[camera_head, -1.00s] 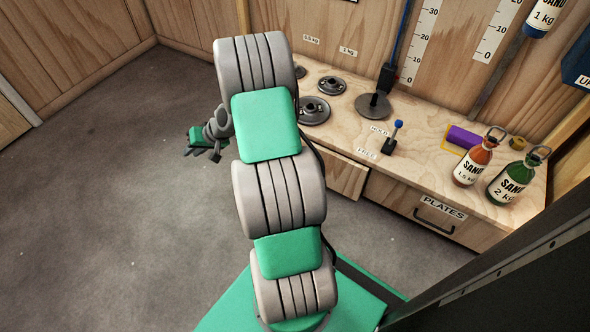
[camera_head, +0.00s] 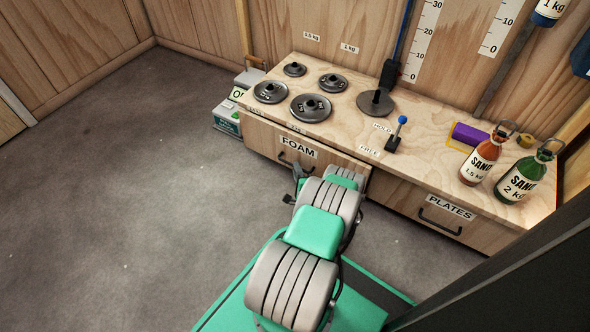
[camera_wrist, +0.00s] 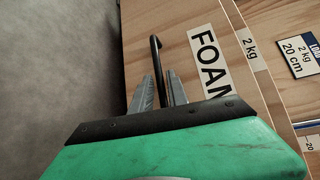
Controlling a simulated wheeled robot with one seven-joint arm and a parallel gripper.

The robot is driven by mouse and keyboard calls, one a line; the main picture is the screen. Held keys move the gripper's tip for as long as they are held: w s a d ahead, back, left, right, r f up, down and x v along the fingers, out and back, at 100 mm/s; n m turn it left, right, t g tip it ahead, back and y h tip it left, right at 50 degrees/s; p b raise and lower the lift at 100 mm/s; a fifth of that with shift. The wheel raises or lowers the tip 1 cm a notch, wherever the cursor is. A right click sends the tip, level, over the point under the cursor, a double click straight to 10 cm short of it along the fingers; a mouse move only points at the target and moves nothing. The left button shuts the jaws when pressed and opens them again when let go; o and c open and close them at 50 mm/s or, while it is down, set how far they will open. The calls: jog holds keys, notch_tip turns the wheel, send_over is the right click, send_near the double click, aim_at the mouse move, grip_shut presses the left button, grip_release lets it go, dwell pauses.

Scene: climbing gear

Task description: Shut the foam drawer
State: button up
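The foam drawer (camera_head: 262,136) is a wooden front labelled FOAM under the left part of the bench. Its right end appears to stand slightly out from the cabinet. Its dark bar handle (camera_head: 290,163) also shows in the wrist view (camera_wrist: 155,55). My gripper (camera_head: 298,176) is at the drawer front by the handle, partly hidden by my own arm. In the wrist view my gripper (camera_wrist: 160,82) has its two grey fingers apart, one on each side of the handle, with visible gaps. Whether a finger touches the handle or the drawer front cannot be told.
The bench top (camera_head: 345,130) holds several grey weight plates (camera_head: 311,107), a small blue-knobbed lever (camera_head: 397,134), a purple roll (camera_head: 470,134) and sand bottles (camera_head: 483,158). The plates drawer (camera_head: 420,208) is to the right. A box (camera_head: 227,120) stands left of the bench. The floor at left is clear.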

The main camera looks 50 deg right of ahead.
jog(key=shift+x, duration=1.25)
grip_shut()
jog(key=shift+w, duration=0.1)
dwell(0.3)
